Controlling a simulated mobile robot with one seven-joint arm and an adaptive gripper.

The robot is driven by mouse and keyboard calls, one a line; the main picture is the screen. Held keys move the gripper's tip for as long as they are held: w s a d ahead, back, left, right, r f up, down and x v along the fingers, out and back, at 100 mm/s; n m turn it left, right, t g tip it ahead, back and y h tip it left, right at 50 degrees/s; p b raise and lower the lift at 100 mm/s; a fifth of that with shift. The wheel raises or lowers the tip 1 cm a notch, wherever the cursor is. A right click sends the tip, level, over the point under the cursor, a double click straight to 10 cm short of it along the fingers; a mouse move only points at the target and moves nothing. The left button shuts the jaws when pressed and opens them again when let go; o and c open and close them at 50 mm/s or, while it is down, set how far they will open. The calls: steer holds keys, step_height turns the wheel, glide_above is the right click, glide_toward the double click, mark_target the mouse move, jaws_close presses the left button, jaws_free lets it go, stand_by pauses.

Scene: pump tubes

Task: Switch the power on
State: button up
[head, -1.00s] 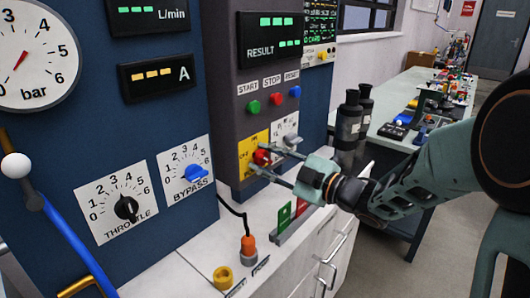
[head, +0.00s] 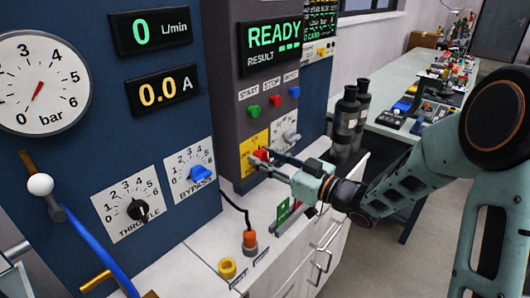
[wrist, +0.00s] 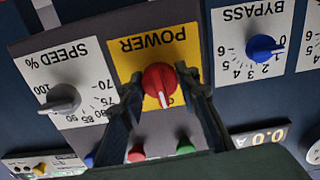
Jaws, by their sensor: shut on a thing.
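The red power knob (head: 262,153) sits on a yellow plate (head: 249,163) on the grey control column. In the wrist view the red knob (wrist: 158,80) shows upside down under the word POWER, with a white mark at its lower edge. My gripper (head: 267,159) is shut on the knob, with a dark finger on each side of it in the wrist view. The fingers hide part of the plate's lower lettering. The result display (head: 272,45) reads READY, the flow display (head: 149,31) reads 0, and the current display (head: 162,91) reads 0.0 A.
A speed dial (head: 286,128) is close to the right of the power plate. Start, stop and reset buttons (head: 274,101) are above it. Bypass (head: 199,173) and throttle (head: 138,209) knobs are to the left. A white counter (head: 204,258) lies below, with an orange plug (head: 249,240).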

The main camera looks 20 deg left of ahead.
steer(key=shift+m, duration=0.5)
steer(key=o, duration=1.2)
steer(key=v, duration=1.2)
